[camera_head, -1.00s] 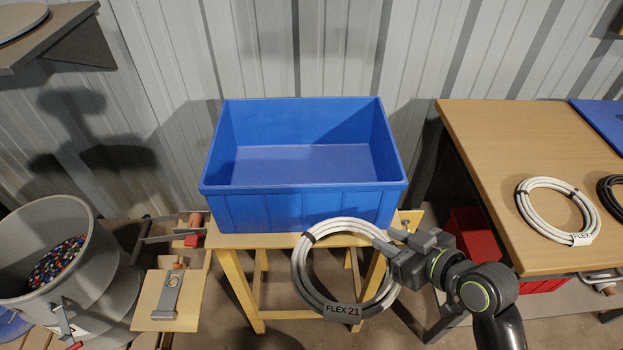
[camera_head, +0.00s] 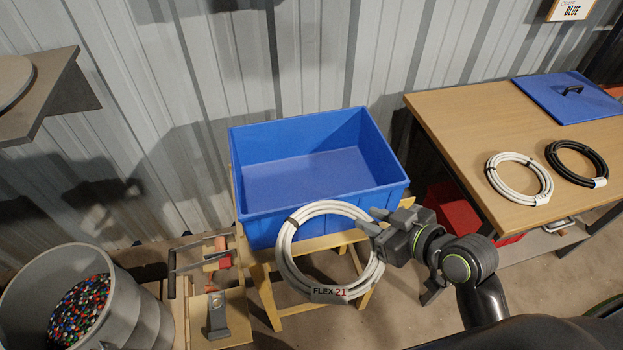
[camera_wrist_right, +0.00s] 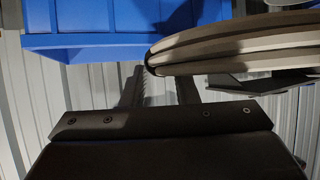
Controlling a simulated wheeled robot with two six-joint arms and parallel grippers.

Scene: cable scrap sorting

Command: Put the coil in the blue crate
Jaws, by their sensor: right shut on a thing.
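The coil (camera_head: 286,262) is a white cable ring with black ties and a tag reading FLEX 21. My right gripper (camera_head: 374,222) is shut on the coil's right side and holds it up in front of the blue crate. The blue crate (camera_head: 325,204) is open and looks empty, standing on a wooden stand. The coil overlaps the crate's front wall in the head view; it is not inside. In the right wrist view the coil (camera_wrist_right: 230,50) crosses the upper right and the crate (camera_wrist_right: 100,15) shows at the top. My left gripper is out of view.
A wooden table (camera_head: 455,130) at right carries another white coil (camera_head: 493,180), a black coil (camera_head: 578,145) and a blue lid (camera_head: 545,100). A grey bucket (camera_head: 130,290) of coloured granules stands at lower left. A corrugated wall (camera_head: 330,60) is behind the crate.

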